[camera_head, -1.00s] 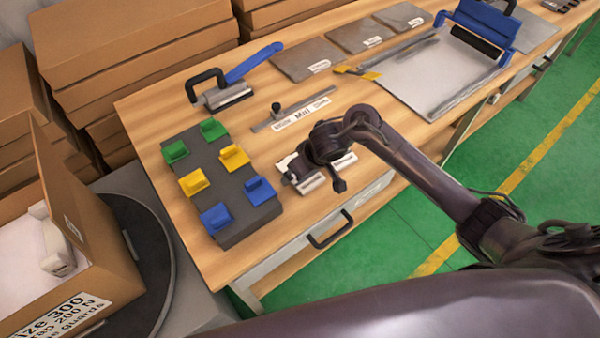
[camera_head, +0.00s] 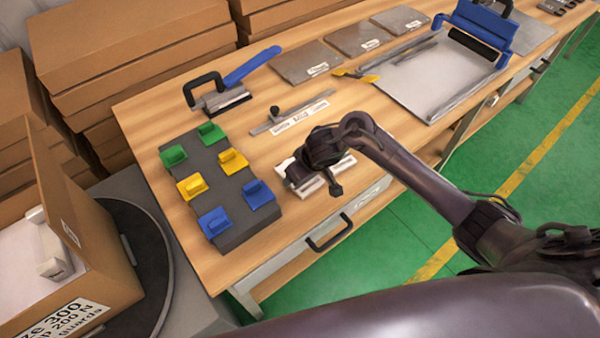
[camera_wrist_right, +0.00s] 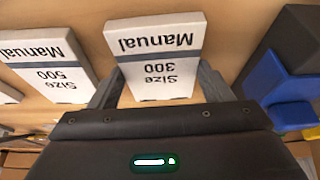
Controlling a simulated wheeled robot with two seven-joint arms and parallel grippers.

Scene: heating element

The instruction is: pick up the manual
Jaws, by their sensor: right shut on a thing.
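The manual marked "Size 300" (camera_wrist_right: 155,60) is a white booklet with a blue-grey band, seen upside down in the right wrist view. My right gripper (camera_wrist_right: 160,88) has one finger at each side of it and is shut on it. I cannot tell whether it is off the table. A second manual, "Size 500" (camera_wrist_right: 48,62), lies beside it on the left. In the head view my right gripper (camera_head: 312,172) is low over the table's front edge and mostly hides the manuals (camera_head: 340,168). My left gripper is not in view.
A dark block with green, yellow and blue clips (camera_head: 222,185) stands left of the gripper. A label strip and metal ruler (camera_head: 290,118) lie behind. The blue-handled sealer (camera_head: 222,98) is farther back. An open box (camera_head: 95,275) is at left.

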